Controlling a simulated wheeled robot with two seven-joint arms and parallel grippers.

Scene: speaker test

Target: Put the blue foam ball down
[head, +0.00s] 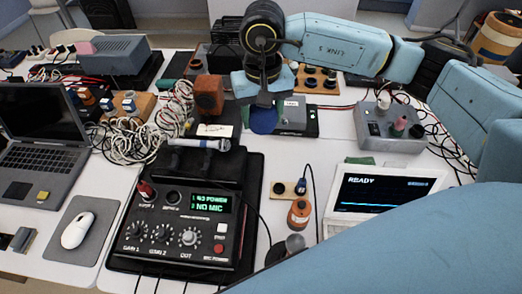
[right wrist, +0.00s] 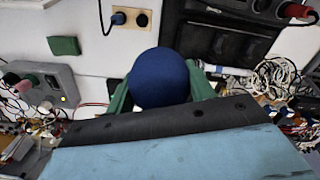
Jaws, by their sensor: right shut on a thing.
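The blue foam ball (head: 264,120) shows in the head view just below my right gripper (head: 263,100), partly covered by it. In the right wrist view the round, dark blue ball (right wrist: 160,77) sits between the two green fingers of my right gripper (right wrist: 160,92), which is shut on it. The ball is held above the table, in front of a grey box. My left gripper is not in view.
A black mixer box (head: 184,235) with a microphone (head: 200,144) lying at its back stands front left of the ball. A white monitor (head: 382,192) reading READY and a grey knob box (head: 390,128) stand at right. Tangled cables (head: 135,140) lie left. Bare white table (head: 335,140) shows between.

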